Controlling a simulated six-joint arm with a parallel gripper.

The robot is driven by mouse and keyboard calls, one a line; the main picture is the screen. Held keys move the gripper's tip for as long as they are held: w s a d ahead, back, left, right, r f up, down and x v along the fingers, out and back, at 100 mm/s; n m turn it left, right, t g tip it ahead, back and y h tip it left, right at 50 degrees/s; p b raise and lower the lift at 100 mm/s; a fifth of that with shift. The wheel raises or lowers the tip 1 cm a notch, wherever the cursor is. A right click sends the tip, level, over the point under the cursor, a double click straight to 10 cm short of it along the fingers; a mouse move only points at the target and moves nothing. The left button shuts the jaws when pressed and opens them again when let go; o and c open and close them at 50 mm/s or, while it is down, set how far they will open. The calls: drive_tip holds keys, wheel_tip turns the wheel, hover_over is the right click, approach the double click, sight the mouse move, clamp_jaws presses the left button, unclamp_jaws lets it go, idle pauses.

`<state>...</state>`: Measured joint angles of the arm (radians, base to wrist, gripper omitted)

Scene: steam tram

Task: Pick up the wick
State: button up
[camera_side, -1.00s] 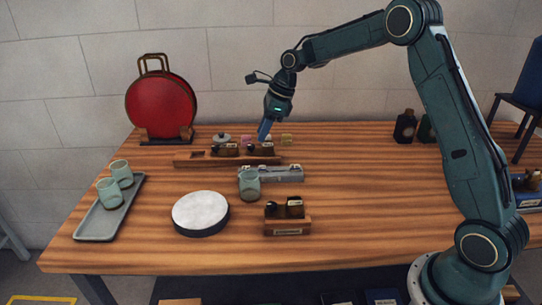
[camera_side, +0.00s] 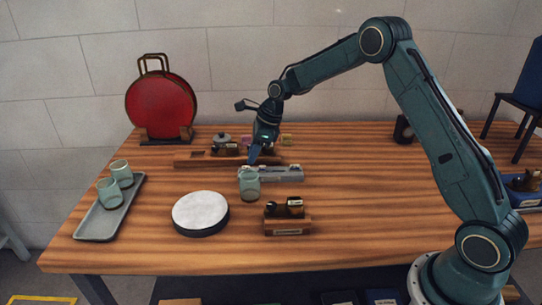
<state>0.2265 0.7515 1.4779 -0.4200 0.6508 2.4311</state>
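My gripper (camera_side: 252,158) points down over the middle of the wooden table, at the left part of a grey metal rack (camera_side: 290,174) and just behind a green glass cup (camera_side: 250,189). Its blue fingers are small here, and I cannot tell whether they are open or shut. I cannot make out the wick; it may be among the small items on the rack or hidden by the gripper. A long wooden rack (camera_side: 190,162) with dark items on it lies behind the grey one, partly covered by my gripper.
A small wooden stand (camera_side: 288,228) with dark items sits in front. A round white-topped disc (camera_side: 201,211) lies left of it. A grey tray (camera_side: 96,226) with two green cups is at far left. A red round case (camera_side: 160,107) stands at the back. The table's right-centre is clear.

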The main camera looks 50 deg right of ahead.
drive_tip(key=shift+x, duration=2.15)
drive_tip(key=shift+w, duration=0.1)
clamp_jaws()
